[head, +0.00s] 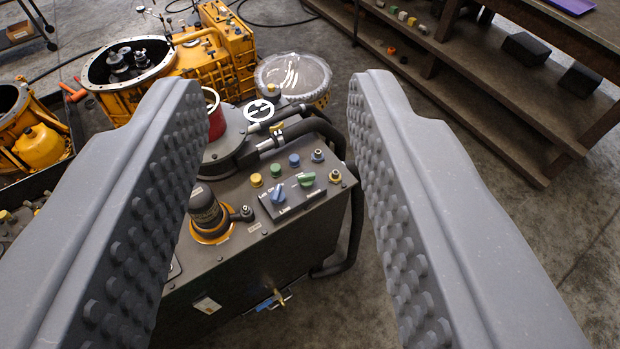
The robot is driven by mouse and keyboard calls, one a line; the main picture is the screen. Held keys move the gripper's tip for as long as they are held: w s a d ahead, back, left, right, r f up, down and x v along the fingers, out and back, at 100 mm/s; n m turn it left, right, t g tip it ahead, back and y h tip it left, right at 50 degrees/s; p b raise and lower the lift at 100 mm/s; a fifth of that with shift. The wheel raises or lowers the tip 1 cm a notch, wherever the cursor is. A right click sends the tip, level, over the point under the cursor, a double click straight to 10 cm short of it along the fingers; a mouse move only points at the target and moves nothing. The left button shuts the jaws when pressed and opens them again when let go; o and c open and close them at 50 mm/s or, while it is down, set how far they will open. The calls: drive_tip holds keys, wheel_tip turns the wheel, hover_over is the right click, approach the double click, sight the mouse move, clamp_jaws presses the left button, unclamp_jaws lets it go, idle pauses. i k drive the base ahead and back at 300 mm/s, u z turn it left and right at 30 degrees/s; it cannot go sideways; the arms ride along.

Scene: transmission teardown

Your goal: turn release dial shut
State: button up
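A dark control cabinet (262,262) stands below and between my fingers. On its top, a small panel carries a blue dial (278,194) and a green dial (305,179), each with a raised grip bar. Their labels are too small to read surely, so I cannot tell which is the release dial. A white spoked handwheel (258,110) sits on the hose fitting behind. My gripper (277,88) is open and empty, its two studded grey fingers spread wide. It touches neither dial. The left finger hides part of the cabinet's left side.
Yellow, blue and green buttons and a black capped cylinder (205,208) rise near the dials. Thick black hoses (305,128) curve along the cabinet's back right. Yellow gearbox housings (215,55) stand behind left. A wooden shelf bench (490,75) stands right, with clear floor before it.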

sight(305, 180)
drive_tip(key=k, duration=1.15)
drive_tip(key=u, duration=0.5)
drive_tip(key=i, duration=1.8)
drive_tip(key=z, duration=0.7)
drive_tip(key=i, duration=0.35)
drive_tip(key=z, duration=0.3)
